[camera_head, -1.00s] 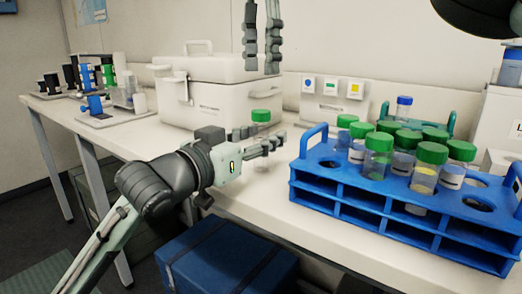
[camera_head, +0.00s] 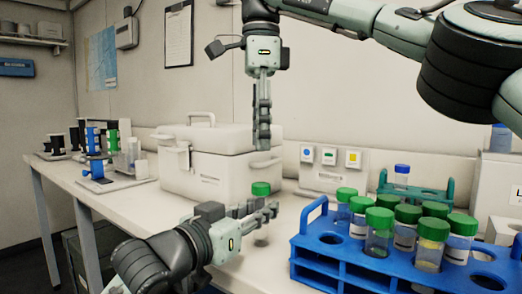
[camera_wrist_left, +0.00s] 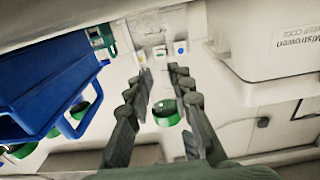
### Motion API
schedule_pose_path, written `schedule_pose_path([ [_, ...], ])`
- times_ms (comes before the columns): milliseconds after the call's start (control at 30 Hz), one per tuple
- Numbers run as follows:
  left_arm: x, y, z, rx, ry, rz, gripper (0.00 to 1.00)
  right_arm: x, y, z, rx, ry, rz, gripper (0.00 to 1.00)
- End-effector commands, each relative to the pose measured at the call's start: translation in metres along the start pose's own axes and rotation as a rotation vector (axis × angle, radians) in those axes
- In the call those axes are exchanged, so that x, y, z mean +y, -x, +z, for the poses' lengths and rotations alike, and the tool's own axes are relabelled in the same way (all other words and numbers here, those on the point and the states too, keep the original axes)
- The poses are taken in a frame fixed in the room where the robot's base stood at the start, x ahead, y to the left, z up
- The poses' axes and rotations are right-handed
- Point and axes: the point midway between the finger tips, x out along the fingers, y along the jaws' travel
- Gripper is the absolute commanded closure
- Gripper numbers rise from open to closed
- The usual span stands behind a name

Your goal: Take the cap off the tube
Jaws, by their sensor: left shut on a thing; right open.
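The tube (camera_head: 261,236) stands upright above the bench with a green cap (camera_head: 261,188). My left gripper (camera_head: 272,210) comes in from the left and is shut around the tube below the cap. In the left wrist view the green cap (camera_wrist_left: 166,112) lies between the two fingers of my left gripper (camera_wrist_left: 161,72). My right gripper (camera_head: 262,148) points straight down above the cap, with a gap between fingertips and cap. It is open and empty; its fingers overlap from this side.
A blue rack (camera_head: 335,262) with several green-capped tubes stands to the right. A white cool box (camera_head: 210,170) stands behind the held tube. A teal rack (camera_head: 440,188) and a panel with coloured buttons (camera_head: 329,165) are at the back. Several small devices stand at the far left.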

Motion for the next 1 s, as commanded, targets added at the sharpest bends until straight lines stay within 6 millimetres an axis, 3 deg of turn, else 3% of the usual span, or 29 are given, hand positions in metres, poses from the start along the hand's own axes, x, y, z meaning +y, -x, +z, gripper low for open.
schedule_pose_path([
  [1000, 0.0, -0.0001, 0.0004, -0.001, 0.0, 0.0, 1.0, 0.0004, 0.0001, -0.0002, -0.001, -2.563, -0.001, 0.54],
])
